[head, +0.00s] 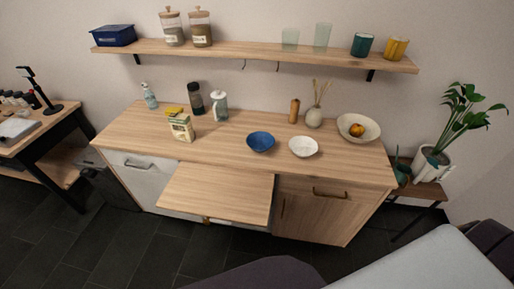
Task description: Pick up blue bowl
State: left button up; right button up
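The blue bowl (260,142) sits upright on the wooden counter (235,127), near the middle and toward the front edge. It looks empty. A white bowl (303,147) stands close to its right. Neither of my grippers shows in the head view, so I cannot see where they are relative to the blue bowl.
A cream carton (181,127) stands left on the counter, with bottles behind. An orange-brown bottle (294,111), vase (313,117) and fruit bowl (366,128) stand right. A wooden panel (215,192) juts out in front. A shelf (255,54) hangs above.

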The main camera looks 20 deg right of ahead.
aim_at(259, 141)
jog(key=i+j+z, duration=0.15)
jog(key=j+z, duration=0.2)
jog(key=i+j+z, duration=0.1)
jog(key=j+z, duration=0.55)
jog(key=i+j, duration=0.05)
